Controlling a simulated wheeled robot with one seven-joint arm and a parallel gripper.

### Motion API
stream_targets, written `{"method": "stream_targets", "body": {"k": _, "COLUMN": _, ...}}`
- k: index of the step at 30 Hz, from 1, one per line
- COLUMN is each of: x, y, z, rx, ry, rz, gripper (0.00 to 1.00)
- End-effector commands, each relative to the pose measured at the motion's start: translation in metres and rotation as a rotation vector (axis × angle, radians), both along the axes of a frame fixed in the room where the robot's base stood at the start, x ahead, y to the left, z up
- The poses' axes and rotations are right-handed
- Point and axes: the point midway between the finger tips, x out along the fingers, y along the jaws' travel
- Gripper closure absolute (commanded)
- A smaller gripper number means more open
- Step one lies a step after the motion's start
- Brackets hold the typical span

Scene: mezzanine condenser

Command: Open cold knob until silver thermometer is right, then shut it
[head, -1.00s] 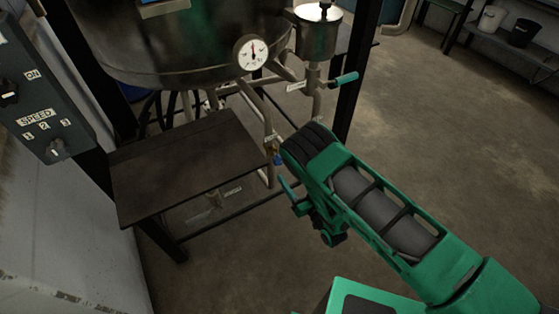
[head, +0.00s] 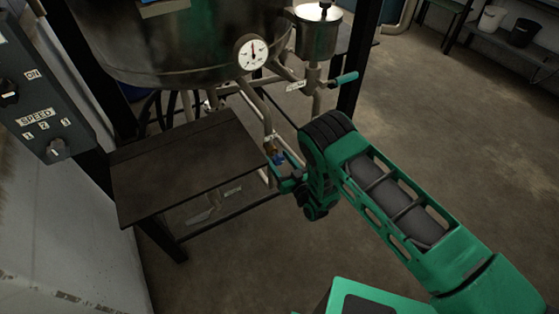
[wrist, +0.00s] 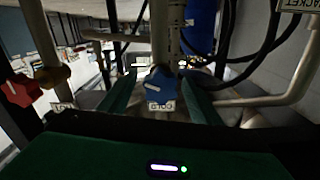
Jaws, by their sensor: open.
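The blue cold knob (wrist: 160,85) sits mid-picture in the wrist view, with a white pointer line and an upside-down COLD label (wrist: 161,107) by it. In the head view the blue knob (head: 279,158) shows small beside the pipes. My gripper (wrist: 160,88) is open, with one green finger on each side of the knob; I cannot tell if either touches it. In the head view my gripper (head: 276,168) is at the knob, partly covering it. The silver thermometer (head: 252,52) is a round white dial with a red needle pointing about straight up, on the dark vessel.
A red knob (wrist: 20,90) is at the left in the wrist view. Pipes and dark hoses surround the knob. A dark table (head: 185,165) stands left of my gripper. A teal-handled valve (head: 343,79) is above. Open floor (head: 450,130) lies to the right.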

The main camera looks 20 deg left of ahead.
Motion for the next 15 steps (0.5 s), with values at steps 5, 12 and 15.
{"method": "stream_targets", "body": {"k": 5, "x": -0.0001, "y": -0.0001, "z": -0.0001, "rx": 0.0, "ry": 0.0, "rz": 0.0, "gripper": 0.68}}
{"method": "stream_targets", "body": {"k": 12, "x": 0.0, "y": -0.0005, "z": -0.0002, "rx": 0.001, "ry": 0.002, "rz": 0.0, "gripper": 0.83}}
{"method": "stream_targets", "body": {"k": 15, "x": 0.0002, "y": -0.0007, "z": -0.0003, "rx": 0.008, "ry": 0.01, "rz": -0.001, "gripper": 0.83}}
